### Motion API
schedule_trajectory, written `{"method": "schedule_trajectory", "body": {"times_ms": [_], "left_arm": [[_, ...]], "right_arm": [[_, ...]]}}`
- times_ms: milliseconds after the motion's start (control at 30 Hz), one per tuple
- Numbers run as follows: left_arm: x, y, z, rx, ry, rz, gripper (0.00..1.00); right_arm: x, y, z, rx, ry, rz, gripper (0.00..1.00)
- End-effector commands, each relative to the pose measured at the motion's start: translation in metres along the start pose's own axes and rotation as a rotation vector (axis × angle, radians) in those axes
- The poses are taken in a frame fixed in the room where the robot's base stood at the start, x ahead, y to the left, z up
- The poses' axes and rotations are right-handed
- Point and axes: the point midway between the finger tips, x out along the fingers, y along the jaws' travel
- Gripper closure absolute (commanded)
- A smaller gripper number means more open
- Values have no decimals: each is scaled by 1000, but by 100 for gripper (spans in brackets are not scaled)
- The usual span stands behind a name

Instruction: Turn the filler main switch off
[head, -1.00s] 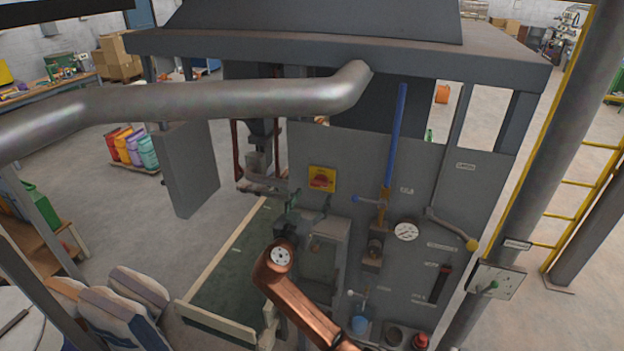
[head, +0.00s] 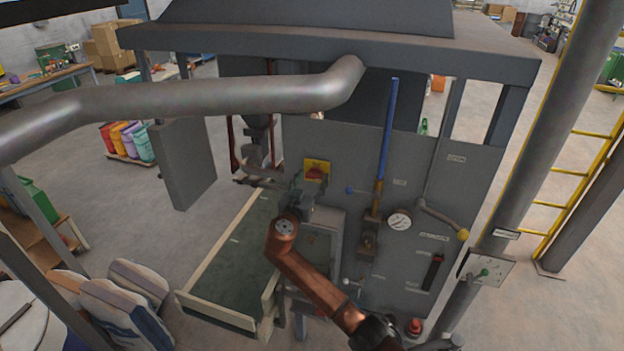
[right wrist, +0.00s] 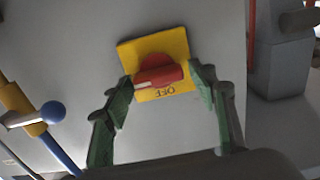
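The main switch is a red knob (head: 315,174) on a yellow plate (head: 317,164) on the filler's grey panel. In the right wrist view the red knob (right wrist: 160,76) lies nearly crosswise on the yellow plate (right wrist: 153,48). An upside-down OFF label shows at the plate's lower edge there. My right gripper (head: 310,188) is just in front of and below the switch. In the right wrist view its green fingers (right wrist: 163,80) are spread, one at each end of the knob; I cannot tell whether they touch it. My left gripper is out of view.
Right of the switch are a blue-handled lever (head: 388,130), a gauge (head: 399,220) and a yellow-knobbed lever (head: 440,220). A thick grey pipe (head: 220,98) crosses above. A green conveyor (head: 235,255) lies left of my arm, with sacks (head: 125,295) at the lower left.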

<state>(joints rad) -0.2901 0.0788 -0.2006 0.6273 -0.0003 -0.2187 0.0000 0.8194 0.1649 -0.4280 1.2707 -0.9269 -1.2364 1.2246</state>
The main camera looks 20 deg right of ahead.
Motion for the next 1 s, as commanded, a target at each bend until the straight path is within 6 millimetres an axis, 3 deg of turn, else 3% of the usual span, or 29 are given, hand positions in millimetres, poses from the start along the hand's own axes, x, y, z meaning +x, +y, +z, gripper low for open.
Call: {"method": "schedule_trajectory", "body": {"times_ms": [233, 467, 767, 1000], "left_arm": [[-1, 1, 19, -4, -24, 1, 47], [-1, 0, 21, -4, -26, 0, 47], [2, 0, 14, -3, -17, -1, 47], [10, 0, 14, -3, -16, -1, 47]], "right_arm": [[0, 0, 0, 0, 0, 0, 66], [0, 0, 0, 0, 0, 0, 81], [0, 0, 1, -42, 0, 0, 81], [0, -1, 2, -184, 0, 0, 81]]}}
